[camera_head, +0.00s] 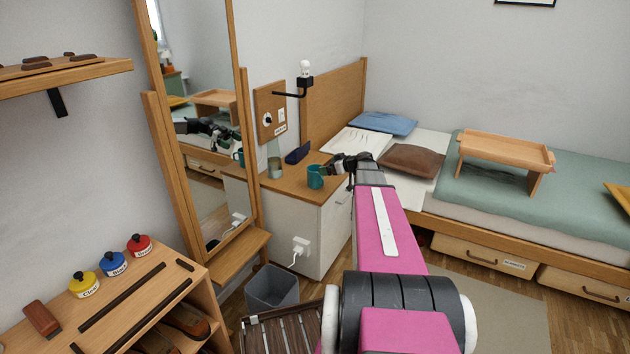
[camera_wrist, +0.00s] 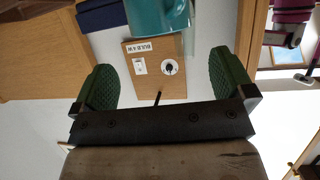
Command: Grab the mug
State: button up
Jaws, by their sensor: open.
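The teal mug (camera_head: 315,177) stands upright on the wooden top of the white bedside cabinet (camera_head: 285,182), near its front edge. In the wrist view the mug (camera_wrist: 160,16) shows only in part, cut off by the top edge of the picture. My gripper (camera_head: 338,164) is beside the mug, just to its right in the head view. In the wrist view my gripper (camera_wrist: 161,76) has its green finger pads wide apart with nothing between them. The mug appears beyond the fingertips, in line with the gap.
A dark blue case (camera_head: 298,153) and a clear glass (camera_head: 274,168) stand behind the mug on the cabinet. A wooden panel (camera_head: 270,112) with a socket and a bulb lamp (camera_head: 305,75) are on the wall. A mirror (camera_head: 205,130) stands left, the bed right.

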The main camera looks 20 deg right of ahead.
aim_at(316, 169)
jog(key=x, duration=0.7)
jog(key=shift+w+a+f, duration=0.15)
jog(key=shift+a+f, duration=0.05)
jog(key=shift+f, duration=0.35)
jog(key=c, duration=1.1)
jog(key=shift+o, duration=0.2)
jog(key=shift+r, duration=0.1)
